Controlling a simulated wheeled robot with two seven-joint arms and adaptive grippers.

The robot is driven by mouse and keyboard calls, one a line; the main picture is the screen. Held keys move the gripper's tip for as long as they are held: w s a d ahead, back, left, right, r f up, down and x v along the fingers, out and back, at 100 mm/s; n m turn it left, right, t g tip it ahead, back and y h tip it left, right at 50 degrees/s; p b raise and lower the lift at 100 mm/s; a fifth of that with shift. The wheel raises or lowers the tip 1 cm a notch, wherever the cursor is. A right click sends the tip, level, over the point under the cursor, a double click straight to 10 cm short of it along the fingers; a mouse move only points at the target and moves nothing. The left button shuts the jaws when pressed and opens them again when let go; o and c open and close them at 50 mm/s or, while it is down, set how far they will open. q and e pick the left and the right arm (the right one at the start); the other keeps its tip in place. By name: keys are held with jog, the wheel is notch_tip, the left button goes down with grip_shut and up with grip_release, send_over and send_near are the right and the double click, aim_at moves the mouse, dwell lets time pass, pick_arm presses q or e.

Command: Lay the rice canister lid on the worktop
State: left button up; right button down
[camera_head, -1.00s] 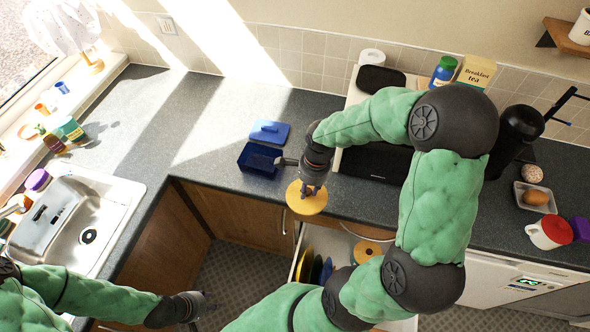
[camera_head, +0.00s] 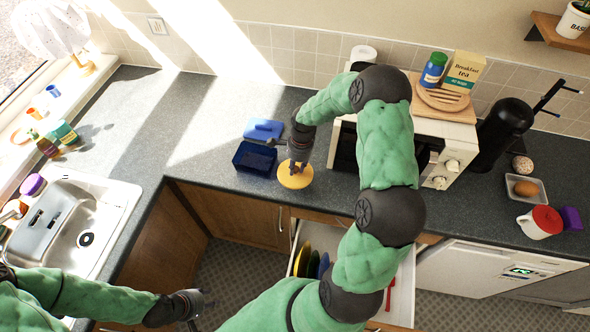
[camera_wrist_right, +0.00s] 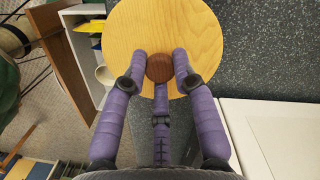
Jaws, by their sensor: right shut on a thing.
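The lid is a round, pale yellow wooden disc (camera_head: 295,177) with a brown knob (camera_wrist_right: 160,68). My right gripper (camera_head: 299,166) is shut on the knob, its purple fingers around it in the right wrist view (camera_wrist_right: 160,75). The lid is at the front part of the worktop (camera_head: 215,125), just right of a dark blue box; I cannot tell whether it touches the surface. In the wrist view the disc (camera_wrist_right: 205,35) partly overhangs the worktop edge. My left gripper (camera_head: 200,303) is low at the left, over the floor, its fingers too small to read. I cannot make out the rice canister.
The open dark blue box (camera_head: 240,157) and its blue lid (camera_head: 263,130) stand left of the disc. A white oven (camera_head: 458,150) stands right. Worktop further left is clear.

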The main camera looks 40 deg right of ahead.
aim_at(295, 171)
jog(key=shift+w+d+f, duration=0.2)
jog(key=shift+w+f, duration=0.15)
jog(key=shift+f, duration=0.2)
jog(key=shift+w+d+f, duration=0.2)
jog(key=shift+w+f, duration=0.15)
jog(key=shift+f, duration=0.15)
jog(key=shift+f+p, duration=0.3)
jog(key=shift+f, duration=1.2)
jog(key=c, duration=1.4)
grip_release()
jog(key=shift+f, duration=0.15)
jog(key=o, duration=0.4)
